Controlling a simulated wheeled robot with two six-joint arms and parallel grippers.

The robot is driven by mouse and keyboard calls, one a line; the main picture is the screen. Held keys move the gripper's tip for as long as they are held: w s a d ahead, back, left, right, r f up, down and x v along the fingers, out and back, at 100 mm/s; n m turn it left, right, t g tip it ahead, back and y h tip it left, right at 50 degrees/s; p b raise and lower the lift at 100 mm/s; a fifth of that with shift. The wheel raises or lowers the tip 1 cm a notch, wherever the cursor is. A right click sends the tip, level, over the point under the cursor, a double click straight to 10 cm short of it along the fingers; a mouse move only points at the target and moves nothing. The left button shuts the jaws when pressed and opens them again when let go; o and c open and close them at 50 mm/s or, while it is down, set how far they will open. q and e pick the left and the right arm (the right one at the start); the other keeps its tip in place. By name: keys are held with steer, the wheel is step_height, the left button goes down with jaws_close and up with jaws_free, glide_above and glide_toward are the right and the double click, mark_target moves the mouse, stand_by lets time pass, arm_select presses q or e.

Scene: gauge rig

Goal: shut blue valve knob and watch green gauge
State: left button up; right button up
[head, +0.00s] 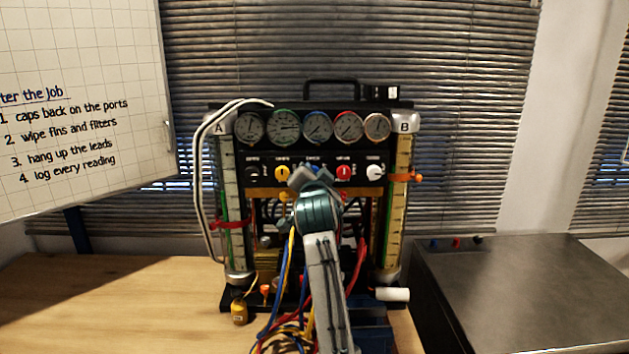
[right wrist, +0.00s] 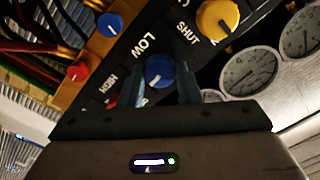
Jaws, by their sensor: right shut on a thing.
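My right gripper (head: 312,178) is in front of the black panel in the middle of the rig. In the right wrist view its fingers (right wrist: 162,80) are on both sides of a blue knob (right wrist: 158,70), shut on it. The knob sits by the panel words LOW and SHUT. In the head view the gripper covers most of it. The green-rimmed gauge (head: 283,125) is second from the left in the top row. Its face is clear of my arm, but its needle is too small to read exactly. My left gripper is in neither view.
A yellow knob (head: 282,173) and a red knob (head: 343,173) flank the blue one. Hoses and cables hang below. A whiteboard (head: 80,110) is at left, a dark metal box (head: 520,285) at right. The wooden table (head: 110,300) is clear at left.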

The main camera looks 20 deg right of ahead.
steer(key=shift+r+m, duration=0.1)
steer(key=shift+m, duration=0.4)
steer(key=o, duration=1)
steer(key=shift+w, duration=0.2)
steer(key=shift+c, duration=0.2)
steer(key=shift+w+a+f, duration=0.1)
steer(key=shift+w+f, duration=0.05)
steer(key=shift+f, duration=0.1)
steer(key=shift+s, duration=0.2)
